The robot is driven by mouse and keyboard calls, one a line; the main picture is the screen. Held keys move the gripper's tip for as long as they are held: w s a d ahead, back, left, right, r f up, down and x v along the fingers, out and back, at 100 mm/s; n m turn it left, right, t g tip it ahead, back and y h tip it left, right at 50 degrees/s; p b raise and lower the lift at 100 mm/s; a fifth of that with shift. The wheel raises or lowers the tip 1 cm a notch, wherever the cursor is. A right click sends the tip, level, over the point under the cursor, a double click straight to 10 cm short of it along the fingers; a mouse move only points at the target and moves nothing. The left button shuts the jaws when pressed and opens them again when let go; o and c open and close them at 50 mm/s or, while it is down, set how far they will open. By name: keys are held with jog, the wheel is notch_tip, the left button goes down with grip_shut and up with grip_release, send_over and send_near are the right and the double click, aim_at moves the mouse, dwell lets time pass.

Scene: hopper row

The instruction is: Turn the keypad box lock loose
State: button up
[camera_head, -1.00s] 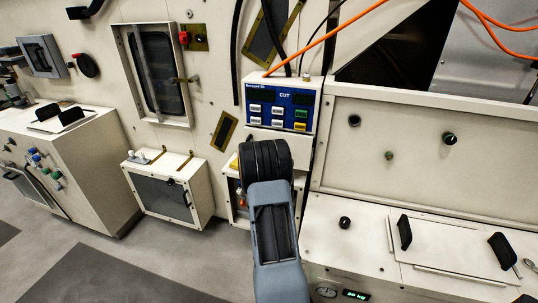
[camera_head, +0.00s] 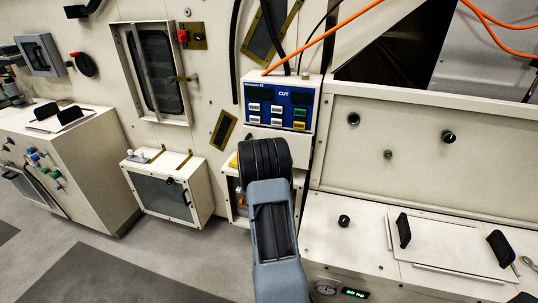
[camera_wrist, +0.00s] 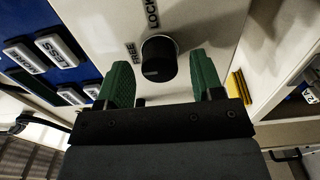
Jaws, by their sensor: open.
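The keypad box (camera_head: 290,83) is white with a blue button panel (camera_head: 280,96) marked CUT, and stands upright against the wall in the head view. The lock is a round black knob (camera_wrist: 158,58) on the box's white face in the wrist view. My gripper (camera_wrist: 161,70) is open, with one green finger on each side of the knob and a gap on both sides. I cannot tell how deep the fingers reach past it. In the head view my arm hides the gripper and the knob.
An orange cable (camera_head: 323,38) and black hoses run above the box. A white panel with knobs (camera_head: 430,150) is at the right, above a bench lid with black handles (camera_head: 404,230). A low white cabinet (camera_head: 165,190) stands at the left. The grey floor there is free.

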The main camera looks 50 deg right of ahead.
jog(key=v, duration=1.3)
jog(key=shift+s+a, duration=0.2)
jog(key=shift+a, duration=0.1)
dwell(0.3)
jog(key=w+a+f+m+y, duration=0.2)
jog(key=a+f+m+y, duration=0.2)
jog(key=f+y, duration=0.35)
jog(key=s+a+r+m+g+y+p, duration=0.1)
jog(key=s+a+m+g+y+p, duration=0.15)
jog(key=a+y, duration=0.65)
jog(key=s+a+r+g+p, duration=0.1)
jog(key=s+a+r+p, duration=0.2)
jog(key=s+a+r, duration=0.3)
jog(key=s+a+r+n+g+p, duration=0.1)
jog(key=s+a+r+p, duration=0.2)
jog(key=s+a+r, duration=0.4)
jog(key=a+r, duration=0.4)
jog(key=r, duration=0.3)
jog(key=shift+s+r, duration=0.25)
jog(key=shift+r, duration=0.1)
